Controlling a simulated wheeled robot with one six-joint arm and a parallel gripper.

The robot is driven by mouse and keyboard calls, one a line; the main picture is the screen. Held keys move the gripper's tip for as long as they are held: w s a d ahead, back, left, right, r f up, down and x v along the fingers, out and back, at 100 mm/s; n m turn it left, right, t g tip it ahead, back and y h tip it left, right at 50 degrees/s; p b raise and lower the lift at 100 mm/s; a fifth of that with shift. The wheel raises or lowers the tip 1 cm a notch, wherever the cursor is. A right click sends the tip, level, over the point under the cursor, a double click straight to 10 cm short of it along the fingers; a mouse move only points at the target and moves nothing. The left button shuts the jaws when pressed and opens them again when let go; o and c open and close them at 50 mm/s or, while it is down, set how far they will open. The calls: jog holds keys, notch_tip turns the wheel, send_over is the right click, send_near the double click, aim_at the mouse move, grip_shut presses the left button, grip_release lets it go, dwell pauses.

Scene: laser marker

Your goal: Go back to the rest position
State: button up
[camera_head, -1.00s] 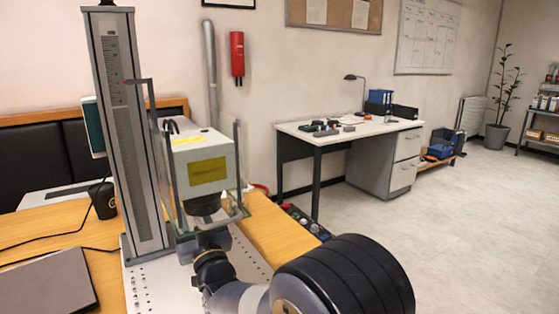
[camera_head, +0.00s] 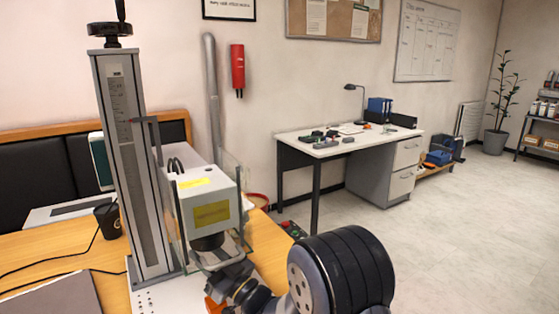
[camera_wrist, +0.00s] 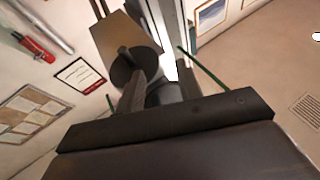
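The laser marker's pale head (camera_head: 207,207), with a yellow label, hangs on a tall grey column (camera_head: 130,150) behind clear guard panels. In the wrist view the head's underside (camera_wrist: 112,38) and round dark lens show just beyond my gripper. My arm (camera_head: 340,270) reaches in from the lower right, its wrist low below and in front of the head. My gripper (camera_wrist: 160,88) shows its two dark fingers apart in the wrist view. A grey rounded shape fills the gap between them; I cannot tell whether it is gripped or lies behind. The head view hides the fingertips.
A black cup (camera_head: 108,220) and a laptop (camera_head: 55,298) are on the wooden table (camera_head: 40,247) at left. A white desk (camera_head: 300,141) with small items stands behind. The floor (camera_head: 470,230) at right is clear.

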jog(key=b+v, duration=0.1)
jog(key=v, duration=0.8)
jog(key=shift+d+f, duration=0.1)
jog(key=shift+d, duration=0.1)
